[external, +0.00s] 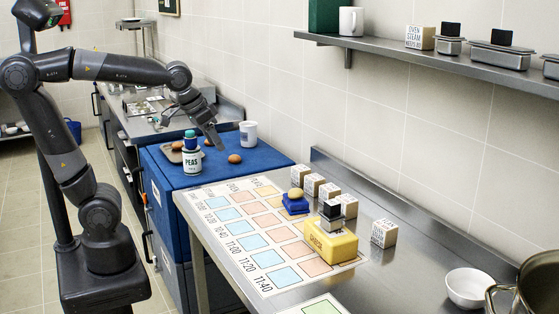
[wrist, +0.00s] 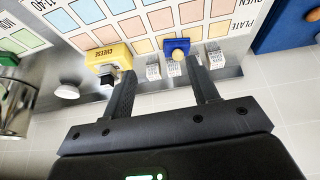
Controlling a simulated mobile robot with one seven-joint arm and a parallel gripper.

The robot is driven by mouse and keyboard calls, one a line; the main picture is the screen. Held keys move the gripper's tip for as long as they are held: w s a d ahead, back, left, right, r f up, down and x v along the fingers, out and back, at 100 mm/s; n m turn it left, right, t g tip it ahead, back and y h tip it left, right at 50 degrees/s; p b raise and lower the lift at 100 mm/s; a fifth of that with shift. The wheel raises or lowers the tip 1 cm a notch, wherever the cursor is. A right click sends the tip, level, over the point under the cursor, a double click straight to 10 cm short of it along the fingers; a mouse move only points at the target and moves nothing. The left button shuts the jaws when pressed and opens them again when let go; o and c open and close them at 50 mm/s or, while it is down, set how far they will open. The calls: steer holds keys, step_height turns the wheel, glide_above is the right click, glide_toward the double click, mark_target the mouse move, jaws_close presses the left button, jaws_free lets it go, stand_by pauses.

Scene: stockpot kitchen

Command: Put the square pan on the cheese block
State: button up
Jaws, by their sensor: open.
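The yellow cheese block (external: 322,243) lies on the steel counter at the edge of the printed chart. It also shows in the wrist view (wrist: 113,53). A small square steel pan (external: 331,224) with an upright black tab sits on top of the block. In the wrist view its black tab (wrist: 107,79) shows, the pan itself only partly. My gripper (external: 215,141) is open and empty, above the blue cabinet and well apart from the pan and block. In the wrist view both fingers (wrist: 163,68) are spread with nothing between them.
Several lettered cubes (external: 384,232) and a blue block (external: 295,204) bearing a yellowish ball stand near the cheese. A peas can (external: 191,162), brown egg-like things (external: 234,158) and a mug (external: 248,133) are on the blue cabinet (external: 240,176). A white bowl (external: 467,288) stands right.

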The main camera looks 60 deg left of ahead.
steer(key=s+a+f, duration=0.4)
steer(key=s, duration=0.5)
steer(key=shift+s, duration=0.3)
steer(key=shift+a, duration=0.1)
stand_by(0.6)
